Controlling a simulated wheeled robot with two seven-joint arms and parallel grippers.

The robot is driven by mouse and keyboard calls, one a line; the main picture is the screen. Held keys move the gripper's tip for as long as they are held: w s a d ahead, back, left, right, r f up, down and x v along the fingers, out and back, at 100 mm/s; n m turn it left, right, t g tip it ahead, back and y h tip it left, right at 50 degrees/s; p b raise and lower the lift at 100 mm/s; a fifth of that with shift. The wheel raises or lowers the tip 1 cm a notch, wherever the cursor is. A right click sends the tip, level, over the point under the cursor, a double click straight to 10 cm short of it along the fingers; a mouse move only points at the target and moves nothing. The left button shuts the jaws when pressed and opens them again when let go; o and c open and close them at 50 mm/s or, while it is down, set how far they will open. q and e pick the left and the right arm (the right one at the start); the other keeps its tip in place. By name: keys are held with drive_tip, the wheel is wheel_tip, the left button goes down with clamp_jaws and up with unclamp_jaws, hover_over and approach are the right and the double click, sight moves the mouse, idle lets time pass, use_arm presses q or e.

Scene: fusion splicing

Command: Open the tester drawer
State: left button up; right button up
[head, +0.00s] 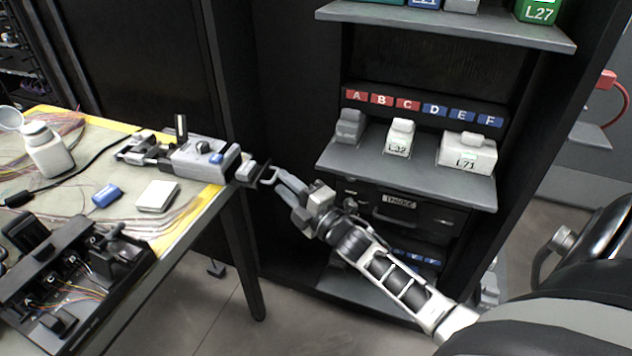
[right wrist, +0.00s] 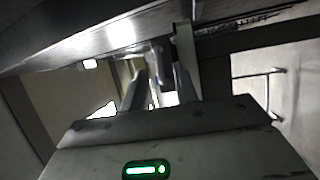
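A grey device (head: 205,158), which looks like the tester, sits at the right edge of the table. A dark block (head: 249,171) with a pale U-shaped handle (head: 268,177) juts from its right side, past the table edge. My right gripper (head: 283,184) reaches in from the lower right, its fingertips at this handle. In the right wrist view the fingers (right wrist: 160,75) stand apart with a narrow pale piece between them. I cannot tell whether they press on it. My left gripper is not in view.
A dark cabinet holds a shelf (head: 335,165) with white blocks and a labelled drawer (head: 430,215) below, close behind my right arm. The table (head: 95,150) carries a white bottle (head: 46,150), a blue piece (head: 106,195), a white box (head: 157,196) and a black tray (head: 75,290).

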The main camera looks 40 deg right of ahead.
drive_tip(key=v, duration=1.4)
drive_tip(key=shift+s, duration=0.2)
